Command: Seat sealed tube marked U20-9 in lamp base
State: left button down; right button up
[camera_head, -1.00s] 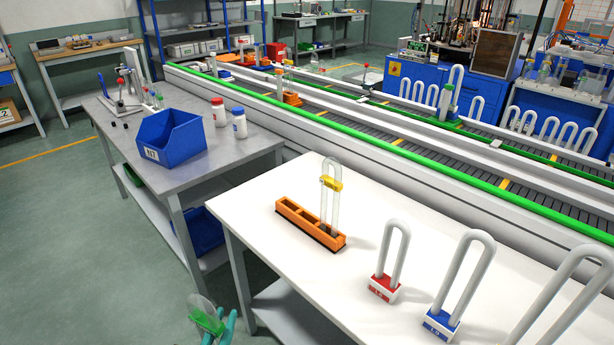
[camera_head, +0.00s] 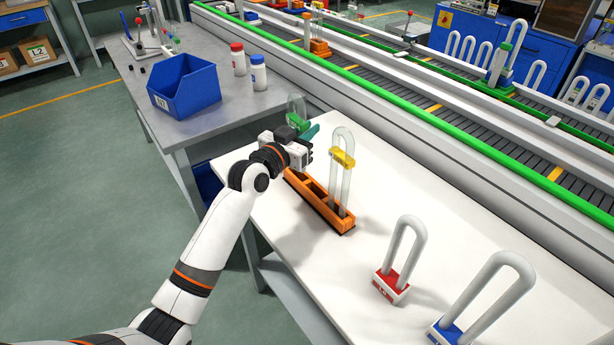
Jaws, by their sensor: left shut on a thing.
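My left gripper (camera_head: 304,131) is shut on a clear U-shaped tube with a green band (camera_head: 297,119). It is at the rear left of the white table, behind the orange rack. The hand hides the tube's lower part, and no marking on it is readable. The long orange rack (camera_head: 318,203) holds a clear U tube with a yellow band (camera_head: 343,160), upright in its front end; its other slots look empty. A white U tube stands in a red base (camera_head: 390,285), and another stands in a blue base (camera_head: 446,333) at the lower right. My right gripper is not in view.
The white table (camera_head: 400,190) is clear between the rack and the conveyor (camera_head: 470,150).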

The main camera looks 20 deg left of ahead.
pick_arm(q)
jog(key=f, duration=0.2)
jog(key=w+f, duration=0.1)
jog(key=f, duration=0.2)
jog(key=w+f+b, duration=0.1)
jog(key=f, duration=0.1)
jog(key=shift+w+a+f, duration=0.2)
jog(key=shift+a+f, duration=0.15)
jog(key=shift+f, duration=0.05)
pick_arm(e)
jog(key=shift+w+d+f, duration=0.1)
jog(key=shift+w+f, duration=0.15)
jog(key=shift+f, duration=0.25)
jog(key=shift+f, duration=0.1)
pick_arm(q)
jog(key=c, duration=1.4)
grip_release()
jog(key=shift+f, duration=0.1)
jog(key=v, duration=0.6)
jog(key=b+v, duration=0.1)
jog(key=v, duration=0.5)
jog(key=shift+s+d+f, duration=0.15)
jog(key=shift+f, duration=0.1)
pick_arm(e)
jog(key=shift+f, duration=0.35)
